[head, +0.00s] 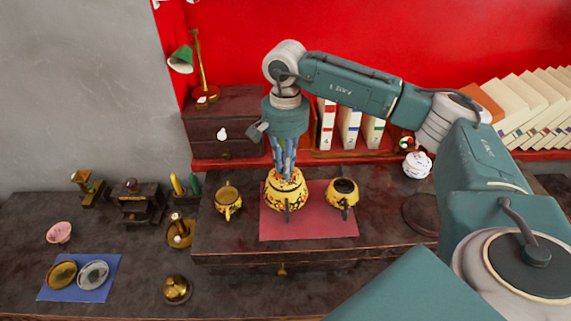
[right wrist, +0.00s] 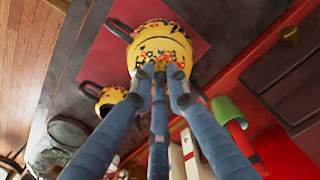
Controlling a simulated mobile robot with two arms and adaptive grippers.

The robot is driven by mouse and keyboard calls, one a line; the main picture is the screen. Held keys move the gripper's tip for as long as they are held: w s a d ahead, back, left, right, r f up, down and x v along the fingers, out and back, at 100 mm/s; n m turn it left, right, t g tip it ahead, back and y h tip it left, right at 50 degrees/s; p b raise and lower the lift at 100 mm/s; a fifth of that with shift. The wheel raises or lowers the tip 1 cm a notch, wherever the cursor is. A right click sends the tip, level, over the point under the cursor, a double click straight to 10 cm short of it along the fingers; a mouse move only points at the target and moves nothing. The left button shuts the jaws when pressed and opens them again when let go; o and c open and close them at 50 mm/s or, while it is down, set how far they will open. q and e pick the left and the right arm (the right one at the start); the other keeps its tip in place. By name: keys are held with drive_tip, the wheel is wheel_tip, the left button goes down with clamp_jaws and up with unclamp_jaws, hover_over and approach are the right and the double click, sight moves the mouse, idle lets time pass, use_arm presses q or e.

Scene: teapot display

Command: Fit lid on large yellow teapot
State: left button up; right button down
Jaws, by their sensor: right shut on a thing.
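The large yellow teapot (head: 285,193), with a dark and red floral pattern, stands upright on the red mat (head: 310,232). It also shows in the right wrist view (right wrist: 165,42). My right gripper (head: 285,170) points down right over the teapot's top, its blue fingers closed together. In the right wrist view the fingertips (right wrist: 162,72) meet on a small patterned yellow piece, which looks like the lid (right wrist: 161,65). The fingers hide most of it, so I cannot tell whether it sits flush in the opening. My left gripper is not in view.
A smaller yellow pot (head: 343,191) with a dark open top stands close on the right. A yellow cup (head: 228,201) stands on the left. Brass items, a blue mat (head: 75,291) and a pink bowl (head: 59,232) lie further left. Books (head: 350,125) stand behind.

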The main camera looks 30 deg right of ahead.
drive_tip(key=shift+f, duration=0.3)
drive_tip(key=c, duration=1.6)
unclamp_jaws()
drive_tip(key=shift+c, duration=0.2)
wheel_tip(320, 180, up, 12)
